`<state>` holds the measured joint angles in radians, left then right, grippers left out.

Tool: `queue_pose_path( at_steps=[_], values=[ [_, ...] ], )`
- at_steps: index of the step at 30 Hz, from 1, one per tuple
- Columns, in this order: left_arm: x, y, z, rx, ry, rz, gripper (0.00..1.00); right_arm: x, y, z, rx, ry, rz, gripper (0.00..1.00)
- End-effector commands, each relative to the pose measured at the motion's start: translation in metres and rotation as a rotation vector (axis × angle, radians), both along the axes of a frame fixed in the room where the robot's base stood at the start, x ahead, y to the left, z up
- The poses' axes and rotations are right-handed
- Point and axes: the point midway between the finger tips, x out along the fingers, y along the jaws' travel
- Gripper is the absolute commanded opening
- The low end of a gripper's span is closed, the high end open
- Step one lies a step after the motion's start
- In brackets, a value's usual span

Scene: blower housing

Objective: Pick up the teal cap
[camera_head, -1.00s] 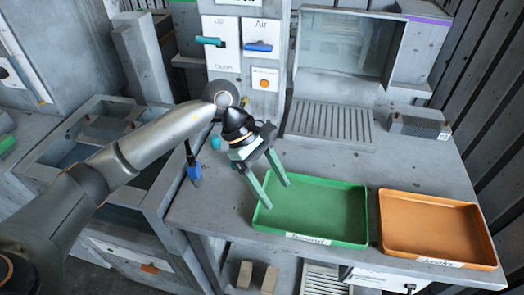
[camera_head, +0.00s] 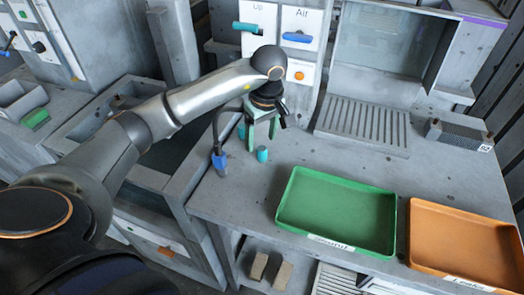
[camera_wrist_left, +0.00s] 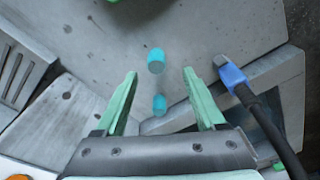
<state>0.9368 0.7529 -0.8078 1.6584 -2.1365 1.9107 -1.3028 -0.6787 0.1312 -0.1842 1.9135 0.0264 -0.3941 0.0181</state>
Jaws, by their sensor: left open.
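Two small teal cylindrical pieces stand on the grey bench; I cannot tell which is the cap. The nearer one (camera_head: 262,155) is just in front of my left gripper (camera_head: 262,145). The farther one (camera_head: 241,131) shows beside the fingers, partly hidden. In the left wrist view the nearer piece (camera_wrist_left: 156,61) lies just past the fingertips, and the farther one (camera_wrist_left: 159,104) appears between the green fingers of the gripper (camera_wrist_left: 160,73). The gripper is open, empty and pointing down. My right gripper is not in view.
A blue nozzle on a dark hose (camera_head: 220,161) stands left of the gripper and also shows in the left wrist view (camera_wrist_left: 232,76). A green tray (camera_head: 287,207) and an orange tray (camera_head: 412,225) are to the right. A slotted grate (camera_head: 365,125) lies behind. Bench between is clear.

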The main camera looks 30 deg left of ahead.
Motion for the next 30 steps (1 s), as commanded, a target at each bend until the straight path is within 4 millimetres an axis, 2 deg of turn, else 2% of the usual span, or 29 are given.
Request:
queue_pose_path(
  at_steps=[10, 19, 30],
  values=[
    [0.006, 0.002, -0.045, -0.003, 0.004, 0.000, 0.72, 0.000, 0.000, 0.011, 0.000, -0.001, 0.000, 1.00],
    [0.006, 0.003, -0.051, -0.001, 0.000, 0.000, 0.72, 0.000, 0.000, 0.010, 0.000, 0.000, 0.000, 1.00],
    [0.006, 0.003, -0.051, -0.001, 0.000, 0.000, 0.31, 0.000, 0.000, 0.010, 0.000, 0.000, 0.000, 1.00]
  ],
)
